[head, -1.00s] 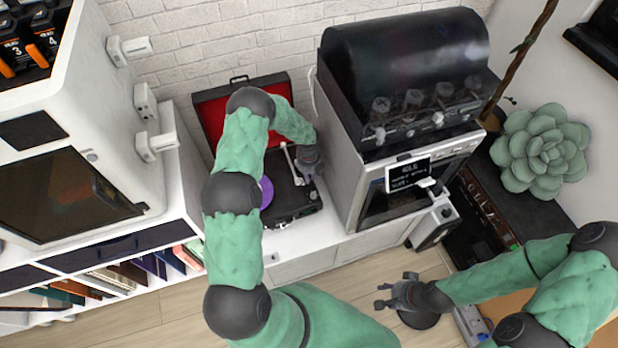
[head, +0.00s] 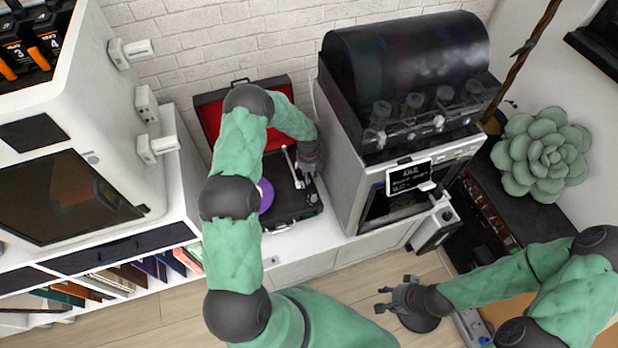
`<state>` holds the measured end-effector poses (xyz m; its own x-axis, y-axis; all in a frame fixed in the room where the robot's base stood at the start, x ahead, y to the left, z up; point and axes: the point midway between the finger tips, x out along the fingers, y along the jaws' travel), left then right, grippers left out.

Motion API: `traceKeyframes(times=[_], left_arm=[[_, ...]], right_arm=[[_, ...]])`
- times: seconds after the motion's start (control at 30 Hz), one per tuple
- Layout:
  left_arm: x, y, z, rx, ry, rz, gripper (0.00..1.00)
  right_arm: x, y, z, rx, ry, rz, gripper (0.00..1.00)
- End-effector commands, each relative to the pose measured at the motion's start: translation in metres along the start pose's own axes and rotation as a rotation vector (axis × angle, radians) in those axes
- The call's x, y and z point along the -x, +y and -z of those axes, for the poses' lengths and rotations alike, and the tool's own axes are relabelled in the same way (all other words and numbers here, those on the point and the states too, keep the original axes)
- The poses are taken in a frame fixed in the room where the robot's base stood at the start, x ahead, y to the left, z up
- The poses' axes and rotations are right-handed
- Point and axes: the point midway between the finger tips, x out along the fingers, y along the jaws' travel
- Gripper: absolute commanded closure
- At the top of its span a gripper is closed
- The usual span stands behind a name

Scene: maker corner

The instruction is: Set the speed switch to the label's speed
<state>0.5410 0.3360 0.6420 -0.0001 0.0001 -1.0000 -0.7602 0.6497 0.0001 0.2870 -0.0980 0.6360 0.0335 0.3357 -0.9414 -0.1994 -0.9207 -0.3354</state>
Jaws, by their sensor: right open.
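The record player (head: 288,212) is a black deck in an open case with a red-lined lid (head: 213,117), standing on the white cabinet top. A record with a purple label (head: 264,194) lies on it, partly hidden behind my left arm. The tonearm (head: 290,165) is right of the record. My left gripper (head: 309,172) points down over the deck's right side, at or just above it; contact and finger opening are unclear. The speed switch cannot be made out. Writing on the purple label is unreadable. My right gripper (head: 388,299) is open and empty, low over the floor.
A white and black machine (head: 405,95) with a small black sign (head: 408,177) stands close right of the deck. A white cabinet (head: 100,120) stands left. A succulent (head: 545,153) is at the right. Floor (head: 340,290) shows clear between my arms.

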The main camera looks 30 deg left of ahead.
Motion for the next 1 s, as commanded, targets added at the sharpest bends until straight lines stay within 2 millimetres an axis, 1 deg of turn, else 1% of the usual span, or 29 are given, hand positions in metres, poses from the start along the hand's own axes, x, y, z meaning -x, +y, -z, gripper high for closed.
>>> traceKeyframes(times=[0.03, 0.2, 0.4, 0.5, 0.6, 1.0], left_arm=[[0.013, -0.001, -0.002, 0.001, -0.004, 0.003, 0.65], [0.047, -0.001, -0.001, 0.0, -0.003, 0.003, 0.65], [0.077, -0.001, -0.001, 0.0, -0.002, 0.001, 0.65], [0.086, -0.001, 0.0, 0.0, -0.002, 0.002, 0.65], [0.09, -0.001, 0.0, 0.0, 0.0, 0.001, 0.65], [0.091, -0.001, 0.0, 0.0, 0.0, 0.001, 0.65]], right_arm=[[0.0, 0.0, 0.0, 0.0, 0.0, 0.0, 0.57], [0.0, 0.0, 0.0, 0.0, 0.0, 0.0, 0.57], [0.0, 0.0, 0.0, 0.0, 0.0, 0.0, 0.57], [0.0, 0.0, 0.0, 0.0, 0.0, 0.0, 0.57], [0.0, 0.0, 0.0, 0.0, 0.0, 0.0, 0.57], [0.0, 0.0, 0.0, 0.0, 0.0, 0.0, 0.57]])
